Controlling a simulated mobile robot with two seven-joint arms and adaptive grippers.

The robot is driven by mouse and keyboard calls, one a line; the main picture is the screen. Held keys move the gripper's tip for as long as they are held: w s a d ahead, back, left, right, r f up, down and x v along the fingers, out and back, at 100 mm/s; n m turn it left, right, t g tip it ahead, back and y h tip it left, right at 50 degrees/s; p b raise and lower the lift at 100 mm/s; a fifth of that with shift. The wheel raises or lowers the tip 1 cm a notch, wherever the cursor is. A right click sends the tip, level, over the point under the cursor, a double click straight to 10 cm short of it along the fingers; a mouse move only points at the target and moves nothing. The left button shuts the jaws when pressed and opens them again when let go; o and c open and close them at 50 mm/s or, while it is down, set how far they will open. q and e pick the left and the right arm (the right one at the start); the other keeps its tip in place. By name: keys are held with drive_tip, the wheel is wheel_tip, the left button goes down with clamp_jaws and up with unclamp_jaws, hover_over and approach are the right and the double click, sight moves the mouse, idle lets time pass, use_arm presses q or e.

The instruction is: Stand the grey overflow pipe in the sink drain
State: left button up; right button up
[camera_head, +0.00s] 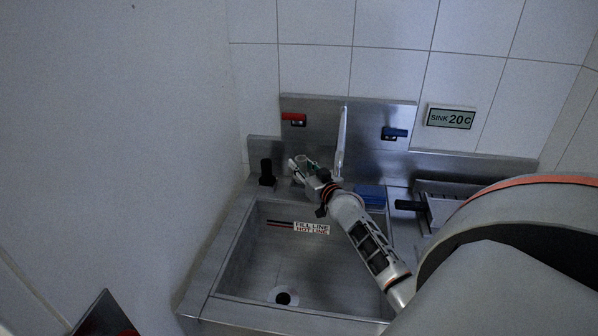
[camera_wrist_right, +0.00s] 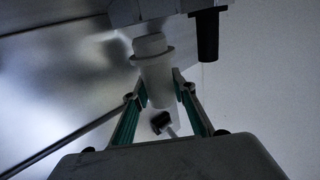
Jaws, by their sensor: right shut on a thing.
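My right gripper (camera_head: 298,171) is at the back rim of the sink (camera_head: 230,262), left of the tall spout. In the right wrist view my right gripper (camera_wrist_right: 158,92) is shut on the grey overflow pipe (camera_wrist_right: 156,82), a pale tube with a wider collar near its far end. In the head view only a small pale part of the pipe (camera_head: 302,160) shows at the fingers. The sink drain (camera_head: 283,297) is a dark round hole in a light ring, on the basin floor near the front. It is open, with the pipe well behind it. My left gripper is not in view.
A black upright cylinder (camera_head: 266,172) stands on the back left ledge. The spout (camera_head: 342,140) rises beside my right gripper. A blue item (camera_head: 371,194) and a black-handled basket (camera_head: 438,208) lie right of the basin. The basin floor looks clear.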

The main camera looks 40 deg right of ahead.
drive_tip(key=shift+x, duration=0.8)
wheel_tip(320, 180, down, 3)
drive_tip(key=shift+s+r+b, duration=0.15)
drive_tip(key=shift+b, duration=0.2)
drive_tip(key=shift+f, duration=0.2)
drive_tip(key=shift+f, duration=0.1)
drive_tip(key=shift+s+f, duration=0.1)
drive_tip(key=o, duration=0.9)
drive_tip(key=shift+a, duration=0.1)
drive_tip(key=shift+b, duration=0.45)
drive_tip(key=v, duration=0.5)
drive_tip(key=p+v, duration=0.1)
drive_tip(key=v, duration=0.1)
drive_tip(key=shift+s+r, duration=0.25)
drive_tip(key=shift+s, duration=0.15)
